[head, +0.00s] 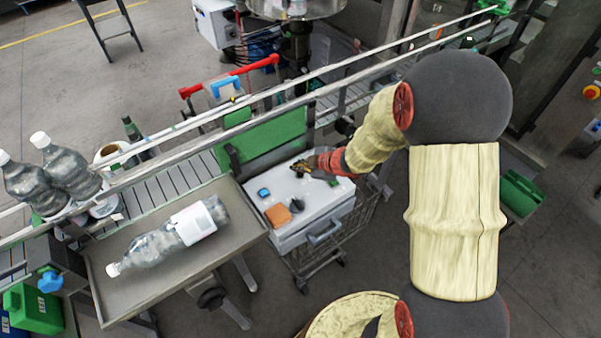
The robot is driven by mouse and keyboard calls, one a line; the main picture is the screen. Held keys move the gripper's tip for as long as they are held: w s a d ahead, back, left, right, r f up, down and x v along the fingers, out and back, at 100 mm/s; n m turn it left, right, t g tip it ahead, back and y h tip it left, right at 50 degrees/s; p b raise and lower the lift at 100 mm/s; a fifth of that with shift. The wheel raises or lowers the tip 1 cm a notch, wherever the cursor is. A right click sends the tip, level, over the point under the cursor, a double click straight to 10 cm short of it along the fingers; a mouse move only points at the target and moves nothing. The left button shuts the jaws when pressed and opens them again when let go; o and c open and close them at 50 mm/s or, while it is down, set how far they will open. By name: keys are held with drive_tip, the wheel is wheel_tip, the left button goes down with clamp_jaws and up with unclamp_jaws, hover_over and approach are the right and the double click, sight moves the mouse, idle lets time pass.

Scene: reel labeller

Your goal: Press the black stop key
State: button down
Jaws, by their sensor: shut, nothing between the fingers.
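A white box (318,218) with a grey handle stands beside the conveyor. On its top are a blue piece (263,192), an orange block (278,215) and a small black piece (297,205), which looks like the black stop key, though it is too small to be sure. My gripper (297,168) reaches in from the right over the far part of the box top, fingers pointing left, shut and empty. It is apart from the black piece, which lies nearer the box's front edge. Another dark spot beneath my gripper is partly hidden.
A tray (150,296) left of the box holds a lying clear bottle (175,236). Bottles (68,168) stand by the conveyor (175,183) at left. A rail (230,112) runs behind the box, with a green panel (268,137) at its back. A wire cart (330,260) is under the box.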

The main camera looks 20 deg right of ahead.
sight(300, 175)
drive_tip(key=shift+f, duration=0.1)
idle(0.5)
drive_tip(key=shift+f, duration=0.3)
drive_tip(key=shift+f+b, duration=0.5)
idle(0.7)
idle(0.3)
drive_tip(key=shift+r+p, duration=0.9)
drive_tip(key=shift+p, duration=0.05)
wheel_tip(300, 175, up, 5)
drive_tip(key=p, duration=0.5)
idle(0.5)
